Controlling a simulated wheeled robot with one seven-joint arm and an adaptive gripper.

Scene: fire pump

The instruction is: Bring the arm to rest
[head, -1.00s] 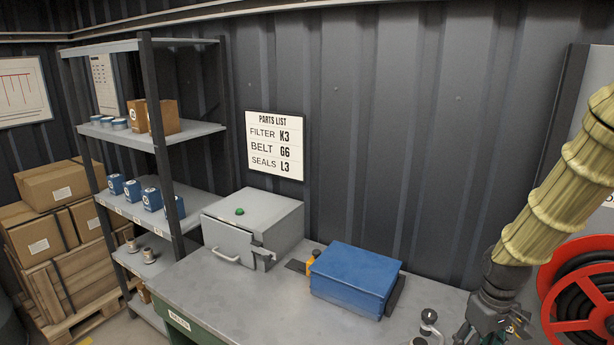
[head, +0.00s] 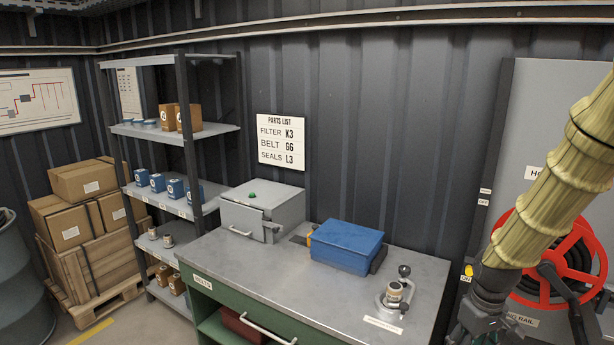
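My gripper (head: 476,335) hangs at the lower right of the head view, at the end of my arm in its pale yellow sleeve. It is beside the right end of the workbench (head: 300,285), in front of the red hose reel (head: 507,228). Its fingers are dark, small and partly cut off by the bottom edge, so I cannot tell whether they are open or shut, or whether they hold anything.
On the bench stand a grey metal box (head: 262,208) with a green button, a blue box (head: 346,245) and a small clamp-like fixture (head: 396,292). Shelving (head: 190,130) and cartons (head: 85,182) are at left. A drum (head: 22,275) stands at the far left.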

